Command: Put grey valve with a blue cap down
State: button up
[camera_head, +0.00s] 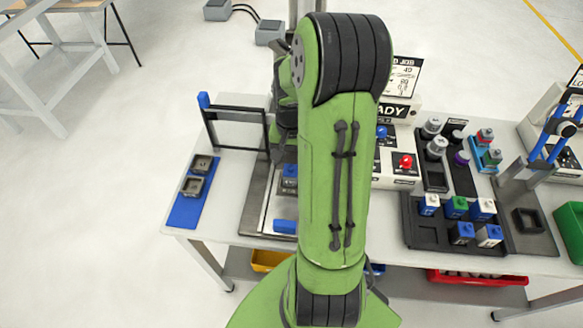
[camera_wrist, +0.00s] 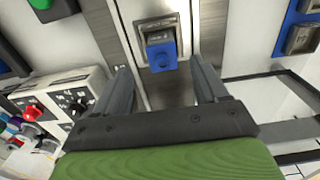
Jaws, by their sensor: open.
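The grey valve with a blue cap (camera_wrist: 161,52) stands on a metal fixture plate in the wrist view. My gripper (camera_wrist: 163,76) is open, with one finger to the left and one to the right of the valve. Clear gaps show between the fingers and the cap. In the head view the same valve (camera_head: 289,182) appears on the fixture strip, just left of my green arm. My arm covers much of the table's middle there, and my fingertips are not clear in that view.
A blue mat (camera_head: 184,211) with two grey square holders lies at the table's left. A black frame (camera_head: 235,127) stands behind the fixture. A control box with a red button (camera_head: 405,162) stands right of my arm. A black tray (camera_head: 424,237) holds several capped valves.

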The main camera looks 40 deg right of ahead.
notch_tip(320, 180, up, 5)
jog(key=shift+f, duration=0.2)
jog(key=s+a+r+n+t, duration=0.2)
jog(key=s+a+r+n, duration=0.3)
jog(key=a, duration=0.5)
jog(key=s+a+r+n+t, duration=0.3)
jog(key=s+a+r+n, duration=0.2)
jog(key=a+r, duration=0.3)
jog(key=shift+s+a+r+t, duration=0.15)
jog(key=shift+s+a+t, duration=0.25)
jog(key=shift+a, duration=0.65)
jog(key=shift+s+d, duration=0.1)
jog(key=shift+s, duration=0.05)
